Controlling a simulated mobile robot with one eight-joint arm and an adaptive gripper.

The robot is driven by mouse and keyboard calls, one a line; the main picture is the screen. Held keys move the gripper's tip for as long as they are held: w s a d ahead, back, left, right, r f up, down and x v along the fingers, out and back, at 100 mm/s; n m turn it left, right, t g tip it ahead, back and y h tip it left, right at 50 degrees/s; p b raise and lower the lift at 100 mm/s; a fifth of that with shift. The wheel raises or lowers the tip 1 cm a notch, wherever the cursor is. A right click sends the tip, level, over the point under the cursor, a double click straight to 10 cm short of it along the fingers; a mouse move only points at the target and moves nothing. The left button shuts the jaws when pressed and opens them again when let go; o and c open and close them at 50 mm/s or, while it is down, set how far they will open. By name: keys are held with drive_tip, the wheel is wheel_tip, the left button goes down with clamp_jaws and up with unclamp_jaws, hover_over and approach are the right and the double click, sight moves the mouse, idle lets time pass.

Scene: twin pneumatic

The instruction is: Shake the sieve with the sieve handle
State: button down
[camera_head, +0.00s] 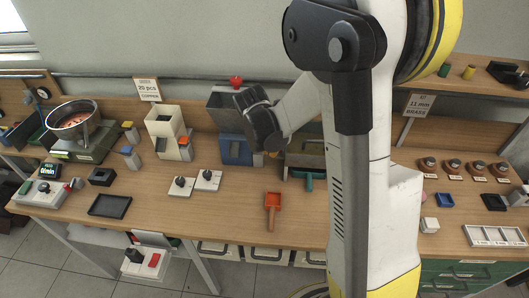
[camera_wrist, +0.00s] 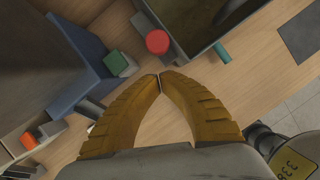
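The sieve appears to be the shallow dark-framed box (camera_head: 305,146) right of centre on the bench, partly hidden by my arm. Its teal handle (camera_head: 309,183) sticks out from the front. In the wrist view the box's dark frame (camera_wrist: 207,42) is at the top, with the teal handle (camera_wrist: 222,52) at its lower right corner. My gripper (camera_wrist: 160,77) is shut, its yellow fingertips meeting with nothing visible between them. It is left of the teal handle and apart from it. In the head view the fingertips are hard to make out beside the blue machine.
A blue machine with a grey hopper (camera_head: 235,150) stands just left of the sieve. A red knob (camera_wrist: 157,42) and a green block (camera_wrist: 116,64) are close to my fingertips in the wrist view.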

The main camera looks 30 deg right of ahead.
drive_tip(key=shift+w+d, duration=0.4)
drive_tip(key=shift+d, duration=0.35)
drive_tip(key=shift+w+d, duration=0.55)
drive_tip(key=shift+d, duration=0.05)
drive_tip(key=shift+a, duration=0.15)
